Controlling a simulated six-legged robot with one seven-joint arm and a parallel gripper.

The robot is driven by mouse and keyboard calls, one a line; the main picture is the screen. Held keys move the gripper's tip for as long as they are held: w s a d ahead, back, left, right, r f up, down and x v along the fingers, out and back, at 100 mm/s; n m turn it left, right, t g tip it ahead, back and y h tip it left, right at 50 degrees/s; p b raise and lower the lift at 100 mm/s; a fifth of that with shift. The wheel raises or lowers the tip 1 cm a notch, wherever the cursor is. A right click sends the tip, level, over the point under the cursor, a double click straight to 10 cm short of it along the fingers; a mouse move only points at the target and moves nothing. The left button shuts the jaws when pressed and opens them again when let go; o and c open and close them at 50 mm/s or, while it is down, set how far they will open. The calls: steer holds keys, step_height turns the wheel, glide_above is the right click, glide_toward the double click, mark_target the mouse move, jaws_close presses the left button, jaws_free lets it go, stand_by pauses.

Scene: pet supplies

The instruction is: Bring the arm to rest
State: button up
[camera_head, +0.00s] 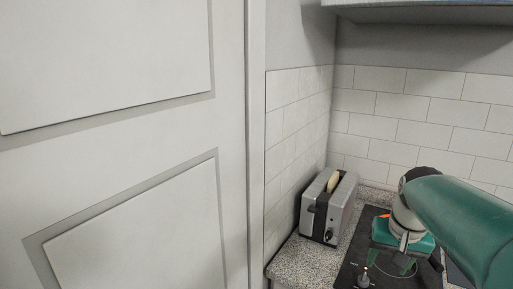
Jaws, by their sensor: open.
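My arm, green with a white and black wrist, enters from the right edge. It reaches over the counter with my gripper (390,271) pointing down above the dark hob (352,270). My gripper is open, and I see nothing held in it. The fingertips are small in the picture, and their height above the hob cannot be told.
A grey toaster (318,208) with a slice of bread (333,181) in its slot stands left of my gripper on the speckled counter (304,257). A white panelled door (120,150) fills the left. A cabinet (430,12) hangs above the tiled wall (420,110).

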steer(key=s+a+f+n+t, duration=0.2)
steer(key=s+a+n+t, duration=0.1)
steer(key=s+a, duration=0.9)
steer(key=a+n, duration=0.1)
steer(key=a, duration=0.1)
steer(key=shift+s+a+f+n, duration=0.2)
steer(key=shift+s+a+n, duration=0.1)
steer(key=shift+a, duration=0.1)
